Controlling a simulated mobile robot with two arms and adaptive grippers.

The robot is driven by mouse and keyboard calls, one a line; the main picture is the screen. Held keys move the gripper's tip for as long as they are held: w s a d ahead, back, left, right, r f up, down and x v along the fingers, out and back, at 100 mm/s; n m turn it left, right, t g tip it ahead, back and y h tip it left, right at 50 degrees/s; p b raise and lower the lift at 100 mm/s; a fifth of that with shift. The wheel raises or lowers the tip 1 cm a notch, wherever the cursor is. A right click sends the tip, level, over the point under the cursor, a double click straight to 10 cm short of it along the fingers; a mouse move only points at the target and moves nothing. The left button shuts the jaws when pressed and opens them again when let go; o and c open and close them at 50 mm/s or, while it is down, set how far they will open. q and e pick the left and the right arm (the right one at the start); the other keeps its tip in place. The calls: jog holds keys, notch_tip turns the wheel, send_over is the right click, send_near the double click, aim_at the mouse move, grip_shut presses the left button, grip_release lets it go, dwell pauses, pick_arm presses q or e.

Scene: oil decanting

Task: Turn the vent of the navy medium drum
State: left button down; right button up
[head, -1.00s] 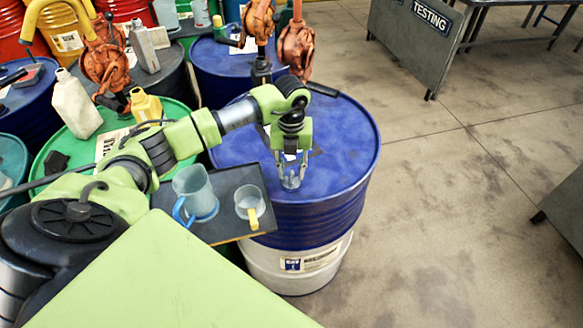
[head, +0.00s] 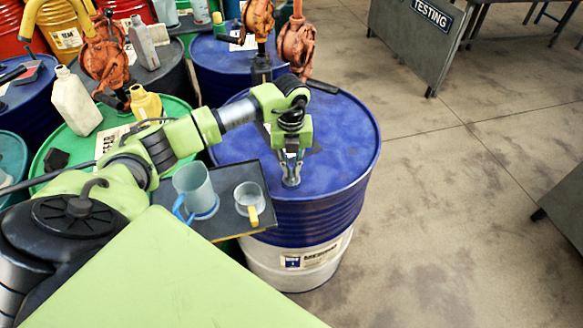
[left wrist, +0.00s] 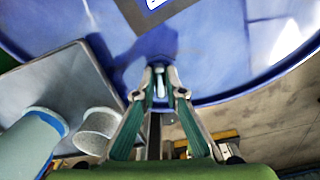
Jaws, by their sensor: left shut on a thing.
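The navy medium drum (head: 345,155) stands in the middle of the head view, with a blue upper part and a white lower band bearing a label. My left gripper (head: 291,180) points down at the front part of its lid, near the rim. In the left wrist view the fingertips (left wrist: 160,88) are closed together around a small pale vent (left wrist: 159,76) on the blue lid (left wrist: 215,45). The fingers hide most of the vent in the head view. My right gripper does not show.
My dark tray (head: 228,231) beside the drum holds a blue-handled jug (head: 194,188) and a small cup with a yellow handle (head: 249,199). A green drum (head: 165,112) with a white jug (head: 74,103) stands to the left. Orange pumps (head: 297,47) rise behind.

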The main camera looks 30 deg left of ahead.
pick_arm(q)
jog(key=n, duration=0.5)
jog(key=shift+s+a, duration=0.1)
jog(key=shift+s, duration=0.05)
jog(key=n, duration=0.4)
jog(key=shift+s+n, duration=0.15)
jog(key=shift+n, duration=0.15)
jog(key=n, duration=0.3)
jog(key=shift+s+n, duration=0.1)
jog(key=shift+n, duration=0.2)
jog(key=shift+s+n+p, duration=0.1)
jog(key=shift+n+p, duration=0.55)
jog(key=shift+n, duration=1.25)
jog(key=c, duration=2.1)
grip_release()
